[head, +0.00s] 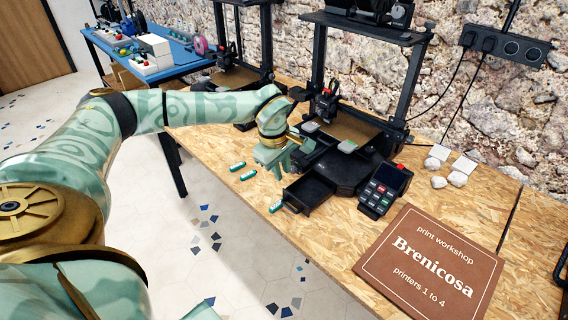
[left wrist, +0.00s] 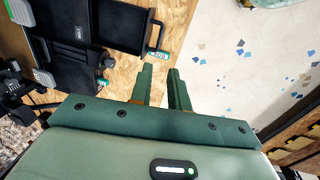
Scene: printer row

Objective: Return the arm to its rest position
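My left gripper (head: 273,168) is over the wooden bench (head: 225,203), just left of the nearest printer (head: 345,165). The left arm reaches across to it from the left edge of the head view. In the left wrist view the two green fingers of this gripper (left wrist: 160,72) stand apart, with nothing between them. Below and beside it, a black drawer (head: 312,190) sticks out from the printer's base. The drawer also shows in the left wrist view (left wrist: 118,25), apart from the fingers. My right gripper is in neither view.
Small green-and-white pieces lie on the bench (head: 248,174) (head: 237,165), and another sits by the drawer's front (head: 276,206). A keypad box (head: 384,189) and a brown sign (head: 430,265) lie to the right. A blue table (head: 178,57) stands behind. Open floor (head: 175,225) lies left of the bench.

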